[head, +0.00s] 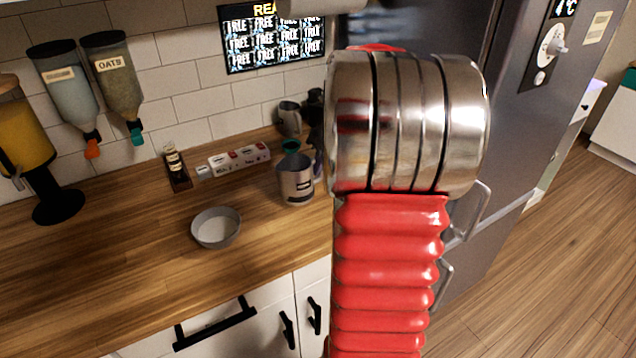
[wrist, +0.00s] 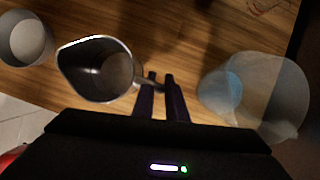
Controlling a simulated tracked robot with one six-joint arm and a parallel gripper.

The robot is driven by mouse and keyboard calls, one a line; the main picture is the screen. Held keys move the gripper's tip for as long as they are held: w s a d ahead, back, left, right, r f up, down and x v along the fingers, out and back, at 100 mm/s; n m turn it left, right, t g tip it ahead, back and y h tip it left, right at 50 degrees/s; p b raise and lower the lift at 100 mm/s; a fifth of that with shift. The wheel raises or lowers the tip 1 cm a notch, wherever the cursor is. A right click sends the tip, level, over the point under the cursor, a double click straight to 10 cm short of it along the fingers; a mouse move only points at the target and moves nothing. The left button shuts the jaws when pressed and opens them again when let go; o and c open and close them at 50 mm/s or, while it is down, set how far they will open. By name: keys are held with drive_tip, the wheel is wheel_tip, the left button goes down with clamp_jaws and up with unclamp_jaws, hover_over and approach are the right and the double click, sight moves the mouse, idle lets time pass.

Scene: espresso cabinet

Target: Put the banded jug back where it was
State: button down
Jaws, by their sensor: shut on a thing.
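The banded jug (head: 296,182) is a steel jug with a dark band, at the right end of the counter beside my arm in the head view. In the wrist view the jug (wrist: 88,72) shows from above, open and empty-looking, with its handle toward my gripper (wrist: 160,80). My gripper is shut on this handle. In the head view my arm hides most of the gripper. I cannot tell whether the jug's base touches the counter.
A grey bowl (head: 216,228) stands left of the jug. A translucent jug (wrist: 258,88) is close right of my gripper. Behind are a second metal jug (head: 290,118), a labelled white block (head: 240,160) and a small bottle (head: 173,158). The counter's left front is clear.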

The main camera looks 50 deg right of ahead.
drive_tip(key=shift+f, duration=0.7)
drive_tip(key=shift+f, duration=1.85)
drive_tip(key=shift+f, duration=0.1)
drive_tip(key=c, duration=1.8)
unclamp_jaws()
drive_tip(key=shift+o, duration=0.2)
drive_tip(key=v, duration=1.2)
